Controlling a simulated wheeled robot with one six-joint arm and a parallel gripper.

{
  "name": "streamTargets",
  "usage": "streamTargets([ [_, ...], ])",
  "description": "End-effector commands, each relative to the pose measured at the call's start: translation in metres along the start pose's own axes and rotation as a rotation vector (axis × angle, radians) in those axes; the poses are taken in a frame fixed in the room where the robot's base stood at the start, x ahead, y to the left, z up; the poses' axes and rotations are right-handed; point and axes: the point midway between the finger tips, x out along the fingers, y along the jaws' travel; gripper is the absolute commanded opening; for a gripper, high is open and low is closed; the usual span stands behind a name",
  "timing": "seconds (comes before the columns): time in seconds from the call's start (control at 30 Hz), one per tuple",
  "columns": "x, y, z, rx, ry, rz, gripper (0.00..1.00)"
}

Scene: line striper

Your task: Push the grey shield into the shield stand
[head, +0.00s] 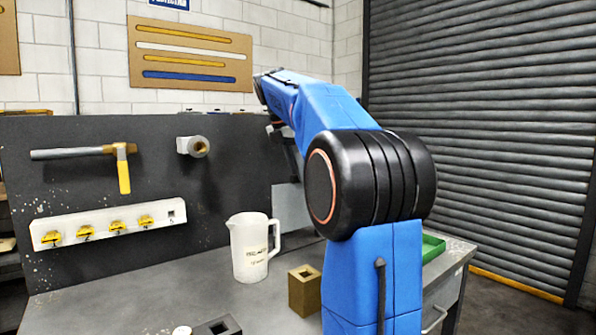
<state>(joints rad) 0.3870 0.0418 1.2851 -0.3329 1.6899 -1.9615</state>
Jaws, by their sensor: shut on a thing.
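The grey shield (290,207) is a flat, light grey plate, upright above or at the back of the bench, right of the white jug. Its right part is hidden behind my arm. My gripper (296,176) comes down from my wrist to the plate's top edge and is shut on it; the fingertips are mostly hidden by my arm. I cannot clearly pick out the shield stand. It may be behind my arm, and whether the plate's lower edge touches anything does not show.
A white jug (252,248) and a brown block with a square hole (305,291) stand close by on the grey bench (130,300). A dark holed block (217,328) is at the front. A green tray (432,247) is at right.

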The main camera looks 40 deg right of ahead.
Motion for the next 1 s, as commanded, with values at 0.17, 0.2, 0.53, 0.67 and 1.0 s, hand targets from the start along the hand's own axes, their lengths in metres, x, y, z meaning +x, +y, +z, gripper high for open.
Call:
streamTargets([
  [0.17,0.0017,-0.0002,-0.0007,0.0,0.0,0.0,0.0],
  [0.2,0.0021,-0.0002,-0.0009,0.0,0.0,0.0,0.0],
  [0.53,0.0061,-0.0004,-0.0024,0.0,0.0,-0.001,0.0],
  [0.67,0.0069,-0.0003,-0.0026,0.0,0.0,0.0,0.0],
  [1.0,0.0067,-0.0003,-0.0025,0.0,0.0,0.0,0.0],
])
